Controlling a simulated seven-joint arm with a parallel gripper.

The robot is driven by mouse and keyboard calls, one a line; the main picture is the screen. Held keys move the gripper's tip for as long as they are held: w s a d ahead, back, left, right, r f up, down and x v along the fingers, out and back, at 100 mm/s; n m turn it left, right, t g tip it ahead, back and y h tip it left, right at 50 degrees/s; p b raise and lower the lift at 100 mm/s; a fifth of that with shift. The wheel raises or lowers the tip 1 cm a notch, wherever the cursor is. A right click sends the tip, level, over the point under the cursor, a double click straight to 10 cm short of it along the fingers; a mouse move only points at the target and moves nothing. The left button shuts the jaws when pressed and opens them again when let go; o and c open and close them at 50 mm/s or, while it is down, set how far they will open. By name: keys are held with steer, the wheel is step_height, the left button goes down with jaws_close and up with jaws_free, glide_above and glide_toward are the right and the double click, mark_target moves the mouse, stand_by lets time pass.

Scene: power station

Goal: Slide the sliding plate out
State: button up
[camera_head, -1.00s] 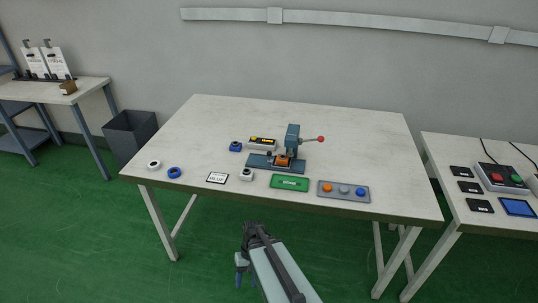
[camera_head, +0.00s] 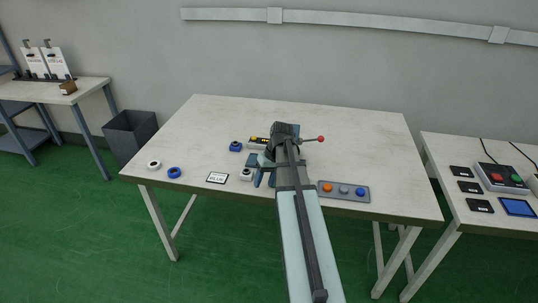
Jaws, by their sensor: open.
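The blue-grey press-like device (camera_head: 253,160) stands mid-table, with its red lever knob (camera_head: 321,139) out to the right. My arm covers most of it. The sliding plate, at the device's base, cannot be made out behind my arm. My gripper (camera_head: 264,181) is over the front of the device, between the white round part (camera_head: 246,174) and the button panel. Its fingers point down and are open, with nothing seen between them. Whether they touch the device cannot be told.
A button panel (camera_head: 343,191) lies right of my arm. A sign reading BLUE (camera_head: 217,178), a blue part (camera_head: 235,146), a blue ring (camera_head: 174,172) and a white ring (camera_head: 154,164) lie left. The table's back and right side (camera_head: 370,140) are clear.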

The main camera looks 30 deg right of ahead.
steer(key=w+d+r+n+h, duration=0.2)
steer(key=w+d+r+h, duration=0.15)
steer(key=w+r, duration=0.3)
steer(key=w+d+r+n+h, duration=0.25)
steer(key=w+d+r, duration=0.25)
steer(key=w, duration=0.3)
steer(key=shift+y, duration=0.3)
steer(key=x, duration=0.9)
steer(key=s+x, duration=0.1)
steer(key=x, duration=0.4)
steer(key=shift+d, duration=0.1)
jaws_close()
